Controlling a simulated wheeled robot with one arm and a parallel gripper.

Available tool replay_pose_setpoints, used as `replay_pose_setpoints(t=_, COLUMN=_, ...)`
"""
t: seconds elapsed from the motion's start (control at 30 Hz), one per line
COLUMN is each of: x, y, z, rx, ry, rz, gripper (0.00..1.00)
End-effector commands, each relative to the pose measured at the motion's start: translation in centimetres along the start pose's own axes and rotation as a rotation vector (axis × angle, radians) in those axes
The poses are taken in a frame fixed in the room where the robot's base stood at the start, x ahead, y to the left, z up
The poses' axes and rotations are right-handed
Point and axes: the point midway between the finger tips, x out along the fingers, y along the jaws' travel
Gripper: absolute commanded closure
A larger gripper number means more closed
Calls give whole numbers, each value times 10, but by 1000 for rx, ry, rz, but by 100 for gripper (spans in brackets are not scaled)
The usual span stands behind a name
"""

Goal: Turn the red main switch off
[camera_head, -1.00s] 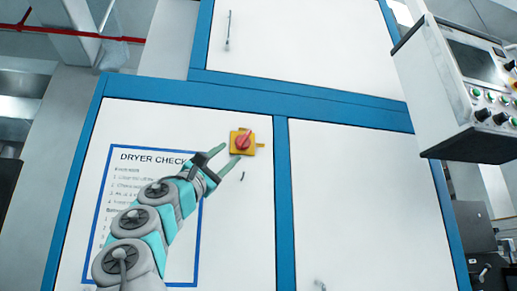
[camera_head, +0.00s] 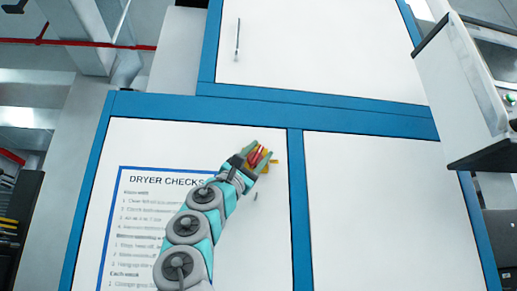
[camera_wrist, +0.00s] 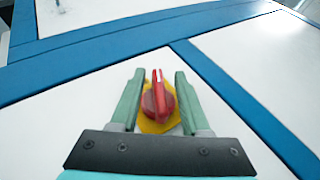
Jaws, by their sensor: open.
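The red main switch (camera_head: 257,157) is a red knob on a yellow plate, mounted on a white cabinet door. In the wrist view the red knob (camera_wrist: 158,100) lies between my two green fingers, its raised grip running roughly parallel to them. The yellow plate (camera_wrist: 159,125) shows behind and below it. My gripper (camera_wrist: 158,74) is open, with a visible gap on each side of the knob. In the head view my gripper (camera_head: 263,149) reaches over the switch and partly hides it and its plate.
A "DRYER CHECKS" sheet (camera_head: 150,210) is on the same door, left of the switch. Blue frame strips (camera_head: 298,215) border the doors. A control box (camera_head: 468,85) juts out at the upper right. The white door right of the switch is bare.

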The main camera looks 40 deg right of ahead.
Motion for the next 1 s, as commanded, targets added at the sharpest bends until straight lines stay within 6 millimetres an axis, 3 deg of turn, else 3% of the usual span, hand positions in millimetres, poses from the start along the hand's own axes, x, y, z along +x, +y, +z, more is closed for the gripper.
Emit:
replay_pose_setpoints(t=0.23, x=0, y=0, z=-1, rx=0, ry=1, rz=0, gripper=56)
replay_pose_setpoints(t=0.63, x=0, y=0, z=-1, rx=-1, ry=1, rz=0, gripper=100)
replay_pose_setpoints(t=1.0, x=0, y=0, z=-1, rx=-1, ry=2, rz=0, gripper=100)
